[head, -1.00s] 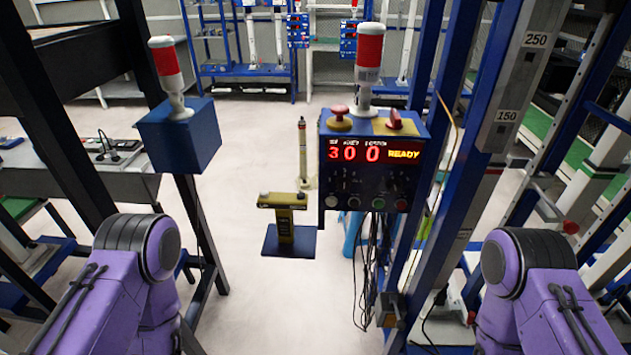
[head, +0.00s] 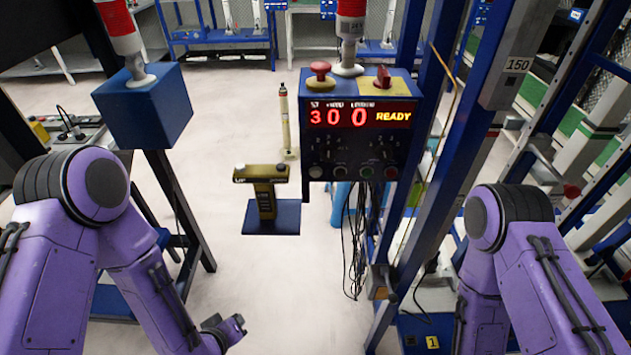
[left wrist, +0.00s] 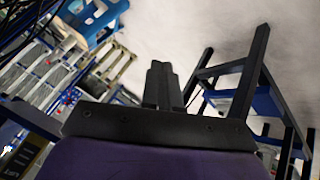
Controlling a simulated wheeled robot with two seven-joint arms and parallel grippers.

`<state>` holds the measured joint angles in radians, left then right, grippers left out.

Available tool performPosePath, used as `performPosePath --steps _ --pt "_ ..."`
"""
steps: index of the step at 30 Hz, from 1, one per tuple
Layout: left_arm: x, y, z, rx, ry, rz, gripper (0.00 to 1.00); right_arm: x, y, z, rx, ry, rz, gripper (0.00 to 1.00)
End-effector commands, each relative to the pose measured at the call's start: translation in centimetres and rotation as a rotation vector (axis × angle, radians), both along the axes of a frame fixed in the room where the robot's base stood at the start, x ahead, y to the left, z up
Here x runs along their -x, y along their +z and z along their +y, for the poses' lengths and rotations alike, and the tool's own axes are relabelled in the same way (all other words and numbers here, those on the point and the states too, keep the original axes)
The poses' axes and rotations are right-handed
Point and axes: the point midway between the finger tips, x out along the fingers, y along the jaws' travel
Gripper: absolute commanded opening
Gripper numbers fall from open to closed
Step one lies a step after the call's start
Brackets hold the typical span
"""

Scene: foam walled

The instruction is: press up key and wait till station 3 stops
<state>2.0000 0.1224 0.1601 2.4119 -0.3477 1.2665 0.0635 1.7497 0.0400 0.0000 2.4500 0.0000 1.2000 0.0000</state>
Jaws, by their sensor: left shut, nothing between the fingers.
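A yellow and black key pedestal (head: 261,188) stands ahead on a blue base plate, with the word UP at the left of its top bar and a button at each end. The control box (head: 357,140) to its right shows red digits 3, 0, 0 and the word READY. My left gripper (left wrist: 162,85) is shut and empty in the left wrist view, pointing over pale floor. In the head view my left forearm reaches low centre-left, below and apart from the pedestal. My right gripper is out of view; only the right arm shows.
A red mushroom button (head: 320,72) and a red switch sit on the control box, beside a red-and-white lamp (head: 350,30). A blue box (head: 143,106) on a dark frame stands left. Blue uprights (head: 430,160) and hanging cables are right. Pale floor is open around the pedestal.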

Motion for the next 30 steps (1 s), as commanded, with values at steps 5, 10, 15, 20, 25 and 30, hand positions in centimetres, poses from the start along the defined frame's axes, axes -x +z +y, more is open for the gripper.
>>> performPosePath --steps 5,10,15,20,25,30 --pt "-7.6 6.4 -7.3 0.232 -0.147 -0.293 0.00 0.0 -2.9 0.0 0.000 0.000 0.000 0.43" --pt "-11.2 15.3 -13.3 0.422 -0.321 -0.560 0.00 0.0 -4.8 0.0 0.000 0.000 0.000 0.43" --pt "-11.5 21.9 -16.7 0.534 -0.458 -0.732 0.00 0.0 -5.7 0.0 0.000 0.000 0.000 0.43" --pt "-11.3 24.2 -17.7 0.568 -0.505 -0.787 0.00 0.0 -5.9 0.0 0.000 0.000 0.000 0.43" --pt "-11.3 24.3 -17.8 0.569 -0.506 -0.786 0.00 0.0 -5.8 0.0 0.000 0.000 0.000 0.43" --pt "-11.5 24.3 -17.7 0.568 -0.505 -0.785 0.00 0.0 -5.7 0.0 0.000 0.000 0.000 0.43"
